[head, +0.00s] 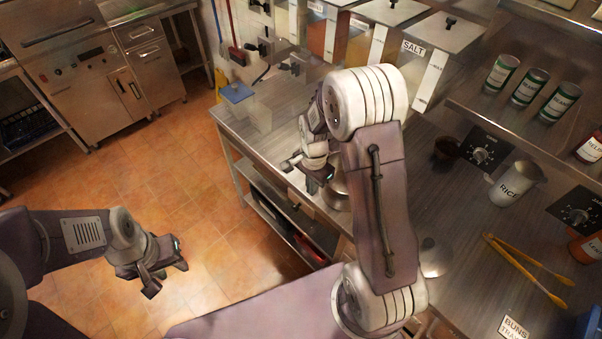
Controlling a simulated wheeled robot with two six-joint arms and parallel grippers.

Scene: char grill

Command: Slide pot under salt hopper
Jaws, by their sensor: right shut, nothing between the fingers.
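The salt hopper (447,38) is a metal bin with a SALT label, mounted at the back of the counter in the head view. A shiny metal vessel (337,192), which looks like the pot, sits near the counter's front edge, mostly hidden behind my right arm. My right gripper (306,172) is shut and empty, just left of this vessel; I cannot tell whether they touch. My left gripper (167,277) hangs over the tiled floor, away from the counter, with its fingers apart and nothing between them.
More hoppers (376,25) stand left of the salt one. A silver domed object (433,258), yellow tongs (527,270) and a RICE container (515,183) are on the right. A shelf of cans (530,87) overhangs the right side. The counter's left part (240,118) is largely clear.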

